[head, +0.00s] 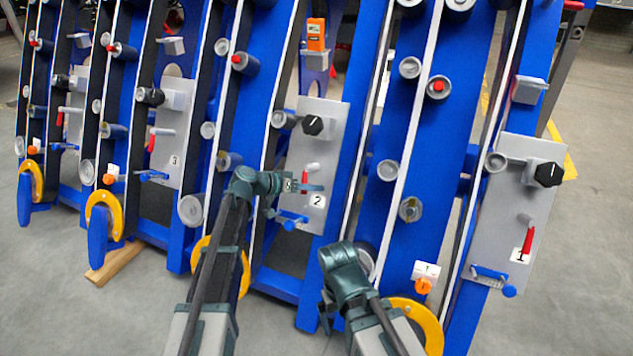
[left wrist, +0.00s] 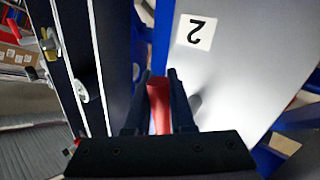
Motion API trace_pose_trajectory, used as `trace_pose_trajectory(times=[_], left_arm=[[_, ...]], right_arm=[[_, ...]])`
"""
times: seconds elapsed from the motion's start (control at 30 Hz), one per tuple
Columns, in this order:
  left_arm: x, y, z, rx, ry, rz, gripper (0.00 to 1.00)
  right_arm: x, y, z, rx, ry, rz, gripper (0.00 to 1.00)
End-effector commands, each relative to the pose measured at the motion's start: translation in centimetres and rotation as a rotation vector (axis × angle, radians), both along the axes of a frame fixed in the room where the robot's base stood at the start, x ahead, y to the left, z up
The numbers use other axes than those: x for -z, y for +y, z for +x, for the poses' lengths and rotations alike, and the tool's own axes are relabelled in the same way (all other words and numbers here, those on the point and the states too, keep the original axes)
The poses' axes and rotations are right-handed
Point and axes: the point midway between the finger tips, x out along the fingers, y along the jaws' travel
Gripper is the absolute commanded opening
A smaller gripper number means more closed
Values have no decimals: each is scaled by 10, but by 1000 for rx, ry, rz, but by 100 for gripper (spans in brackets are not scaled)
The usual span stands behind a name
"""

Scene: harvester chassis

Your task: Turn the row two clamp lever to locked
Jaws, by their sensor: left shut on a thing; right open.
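The row two panel (head: 322,150) is a grey plate with a "2" label (head: 317,201) and a black knob (head: 312,125). Its red-handled clamp lever (head: 304,176) sits just left of and above the label. My left gripper (head: 308,187) is at this lever and shut on the red handle. In the left wrist view the red handle (left wrist: 159,106) lies between the two dark fingers, and the "2" label shows upside down. The fingers partly hide the handle in the head view. My right gripper (head: 326,312) is open and empty, low in front of the blue frame.
A blue peg (head: 291,222) sticks out just below the row two lever. Panel 1 (head: 520,200) with its red lever is at right, panel 3 (head: 178,130) at left. Rollers and yellow hooks project from the blue frames. Grey floor is clear in front.

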Motion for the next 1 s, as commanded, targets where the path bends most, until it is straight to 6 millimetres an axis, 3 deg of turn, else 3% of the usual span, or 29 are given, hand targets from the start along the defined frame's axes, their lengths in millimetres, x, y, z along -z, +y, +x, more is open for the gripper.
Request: trace_pose_trajectory(times=[0.3,0.97,1.0], left_arm=[[1,9,4,71,-52,117,0],[4,12,5,96,-70,159,0],[4,12,5,96,-70,159,25]], right_arm=[[-15,0,0,-3,0,0,100],[-17,0,0,-4,0,0,100],[-17,0,0,-4,0,0,100]])
